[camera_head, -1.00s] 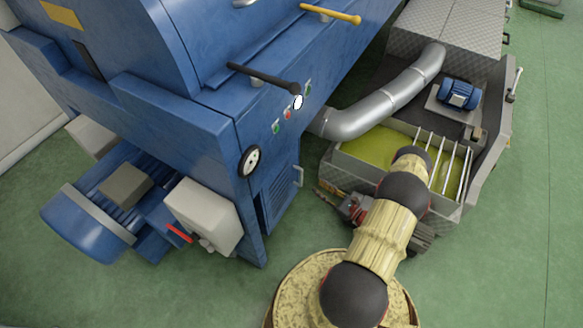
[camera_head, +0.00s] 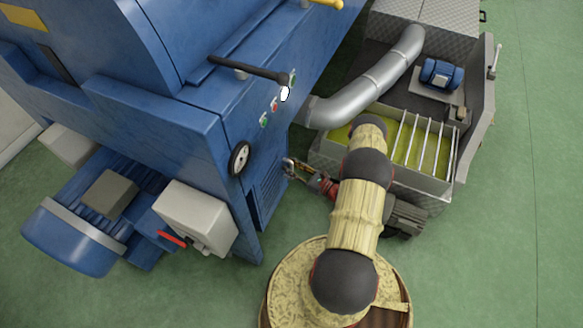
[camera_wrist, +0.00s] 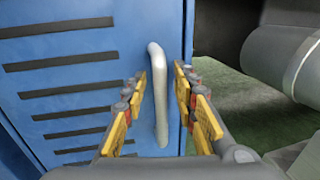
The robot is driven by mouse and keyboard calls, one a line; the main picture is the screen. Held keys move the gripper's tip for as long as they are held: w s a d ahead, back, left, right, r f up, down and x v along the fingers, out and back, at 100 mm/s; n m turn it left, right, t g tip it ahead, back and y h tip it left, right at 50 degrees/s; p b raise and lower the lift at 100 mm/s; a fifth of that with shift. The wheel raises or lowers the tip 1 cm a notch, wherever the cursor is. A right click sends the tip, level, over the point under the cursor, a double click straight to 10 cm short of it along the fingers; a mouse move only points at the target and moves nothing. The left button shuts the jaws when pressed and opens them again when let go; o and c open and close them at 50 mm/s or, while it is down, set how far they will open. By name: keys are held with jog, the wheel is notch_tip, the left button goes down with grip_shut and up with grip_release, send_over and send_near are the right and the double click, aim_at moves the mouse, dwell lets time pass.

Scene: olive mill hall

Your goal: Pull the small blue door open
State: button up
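The small blue door (camera_head: 266,190) with dark slots is on the lower end face of the big blue machine. It looks shut. In the wrist view the door (camera_wrist: 128,50) fills the left and middle. Its pale grey upright bar handle (camera_wrist: 158,105) stands near the door's right edge. My gripper (camera_wrist: 160,88) is open, with one yellow-padded finger on each side of the handle. A gap shows between the handle and the right finger; I cannot tell if the left finger touches.
Above the door are a round gauge (camera_head: 240,158), buttons and a dark lever (camera_head: 250,70). Green floor is clear at right.

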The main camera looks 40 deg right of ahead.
jog(key=c, duration=0.3)
jog(key=c, duration=0.4)
grip_shut()
